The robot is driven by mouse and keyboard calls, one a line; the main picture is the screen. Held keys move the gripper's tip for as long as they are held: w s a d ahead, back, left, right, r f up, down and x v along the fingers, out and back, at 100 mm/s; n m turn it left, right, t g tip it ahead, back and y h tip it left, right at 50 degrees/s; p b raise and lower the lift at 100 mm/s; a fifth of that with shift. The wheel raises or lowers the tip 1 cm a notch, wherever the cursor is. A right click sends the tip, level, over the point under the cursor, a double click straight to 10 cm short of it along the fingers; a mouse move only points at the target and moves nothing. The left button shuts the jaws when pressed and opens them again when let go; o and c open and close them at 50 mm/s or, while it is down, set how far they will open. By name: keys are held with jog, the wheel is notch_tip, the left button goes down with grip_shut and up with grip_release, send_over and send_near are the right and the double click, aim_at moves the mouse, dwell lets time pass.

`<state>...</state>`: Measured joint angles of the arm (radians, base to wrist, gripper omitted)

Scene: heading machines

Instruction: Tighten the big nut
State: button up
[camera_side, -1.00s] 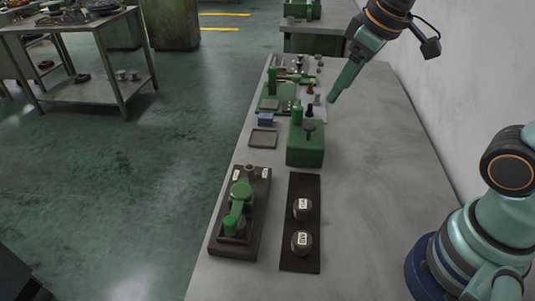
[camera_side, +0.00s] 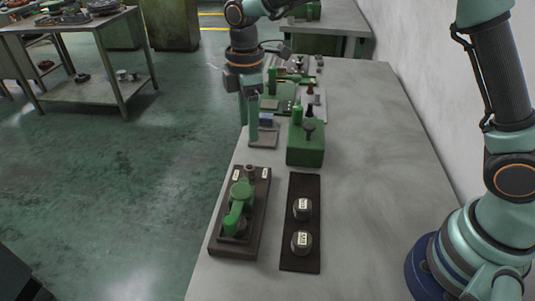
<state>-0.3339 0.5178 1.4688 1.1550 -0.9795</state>
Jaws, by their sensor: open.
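My gripper (camera_side: 252,138) points down at the left edge of the bench, over or beside a small square tray (camera_side: 266,140). Its fingers look empty; the gap between them is hard to see from this side. A dark base plate (camera_side: 262,210) in front carries a green lever-like part (camera_side: 238,205) and a small grey round piece (camera_side: 249,171) at its far end. I cannot tell which piece is the big nut.
A green block with a dark knob (camera_side: 306,150) stands right of my gripper.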

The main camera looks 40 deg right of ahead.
aim_at(251, 167)
notch_tip(251, 167, down, 12)
jog(key=shift+r, duration=0.2)
dwell(0.4)
grip_shut()
